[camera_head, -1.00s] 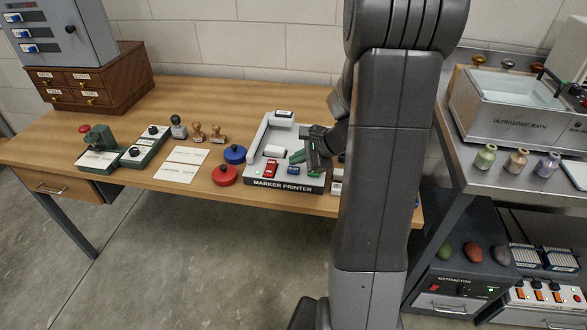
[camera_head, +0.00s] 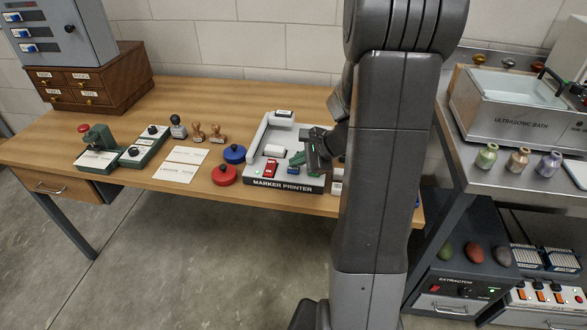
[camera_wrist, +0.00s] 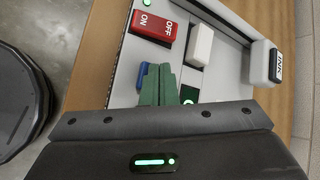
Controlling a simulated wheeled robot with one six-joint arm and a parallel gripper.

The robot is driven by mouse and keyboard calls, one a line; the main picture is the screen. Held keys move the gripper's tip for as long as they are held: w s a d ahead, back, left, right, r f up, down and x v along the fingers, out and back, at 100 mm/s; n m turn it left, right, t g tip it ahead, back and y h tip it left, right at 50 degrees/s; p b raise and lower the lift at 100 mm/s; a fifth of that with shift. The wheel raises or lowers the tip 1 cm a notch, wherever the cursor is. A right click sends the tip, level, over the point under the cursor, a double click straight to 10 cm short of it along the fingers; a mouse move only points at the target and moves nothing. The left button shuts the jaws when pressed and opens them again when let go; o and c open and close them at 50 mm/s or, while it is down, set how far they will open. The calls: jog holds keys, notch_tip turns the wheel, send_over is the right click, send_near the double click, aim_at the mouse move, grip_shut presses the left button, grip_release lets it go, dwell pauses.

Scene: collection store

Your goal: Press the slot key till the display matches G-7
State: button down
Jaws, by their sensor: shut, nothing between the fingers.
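The marker printer (camera_head: 262,180) stands on the wooden desk, with a red ON/OFF switch (camera_wrist: 153,25), a white block (camera_wrist: 200,45) and a blue key (camera_wrist: 143,76). Which key is the slot key I cannot read. A small green-lit display (camera_wrist: 189,94) shows beside my fingers in the wrist view, mostly covered, so its text is not readable. My gripper (camera_head: 297,159) is shut and empty, its green fingertips (camera_wrist: 158,84) over the printer right by the blue key. The fingers partly hide that key; whether they touch it I cannot tell.
Red (camera_head: 224,175) and blue (camera_head: 234,154) round-knobbed pads lie left of the printer, with cards (camera_head: 176,172) and stamps beyond. A white block with a dark labelled face (camera_wrist: 262,63) is at the printer's end. A steel bench with an ultrasonic bath (camera_head: 510,119) stands at right.

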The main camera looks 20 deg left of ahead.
aim_at(298, 170)
jog(key=shift+f+b, duration=0.4)
jog(key=shift+f, duration=0.05)
dwell(0.3)
jog(key=shift+r, duration=0.15)
jog(key=shift+r+p, duration=0.75)
jog(key=shift+r+p, duration=2.1)
jog(key=shift+r, duration=0.4)
